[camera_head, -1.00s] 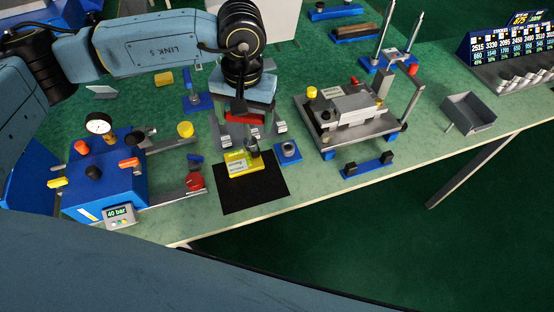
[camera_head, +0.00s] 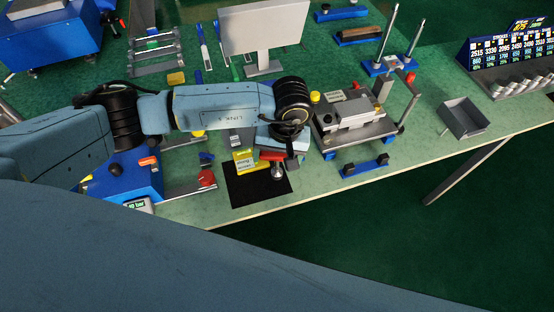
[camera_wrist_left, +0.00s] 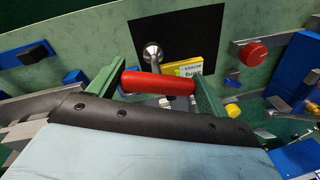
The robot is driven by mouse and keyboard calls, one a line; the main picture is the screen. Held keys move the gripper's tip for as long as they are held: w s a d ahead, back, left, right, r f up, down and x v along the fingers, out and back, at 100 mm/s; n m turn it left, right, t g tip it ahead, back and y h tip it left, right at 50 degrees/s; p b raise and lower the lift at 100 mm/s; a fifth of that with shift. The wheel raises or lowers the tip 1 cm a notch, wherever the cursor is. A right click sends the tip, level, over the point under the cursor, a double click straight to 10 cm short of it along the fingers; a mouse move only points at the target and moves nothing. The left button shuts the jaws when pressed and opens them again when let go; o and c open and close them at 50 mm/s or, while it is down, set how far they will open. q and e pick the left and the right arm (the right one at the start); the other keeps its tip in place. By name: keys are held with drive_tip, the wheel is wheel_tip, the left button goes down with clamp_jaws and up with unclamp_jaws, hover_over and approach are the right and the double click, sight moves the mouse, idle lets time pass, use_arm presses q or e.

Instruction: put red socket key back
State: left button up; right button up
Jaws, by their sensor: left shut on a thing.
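The red socket key has a red cross handle (camera_head: 271,156) and a metal shaft with a round socket end (camera_head: 278,172). My left gripper (camera_head: 275,154) is shut on the red handle, over the right part of the black mat (camera_head: 240,196). In the left wrist view the red handle (camera_wrist_left: 158,83) lies across between the green fingers, and the socket end (camera_wrist_left: 153,52) shows against the black mat (camera_wrist_left: 180,32). A yellow labelled block (camera_head: 245,161) is on the mat, left of the key. My right gripper is not in view.
A press fixture (camera_head: 352,122) stands close right of my left gripper. A blue clamp stand (camera_head: 366,166) is at the front edge. The blue pressure unit (camera_head: 135,182) and a red knob (camera_head: 207,177) are left. A grey bin (camera_head: 465,118) stands far right.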

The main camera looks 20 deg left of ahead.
sight(277, 165)
use_arm(q)
wheel_tip(277, 165, down, 2)
drive_tip(key=shift+f, duration=0.2)
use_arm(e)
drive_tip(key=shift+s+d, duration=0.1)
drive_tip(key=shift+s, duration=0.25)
use_arm(q)
drive_tip(key=shift+f, duration=0.15)
drive_tip(key=o, duration=1.4)
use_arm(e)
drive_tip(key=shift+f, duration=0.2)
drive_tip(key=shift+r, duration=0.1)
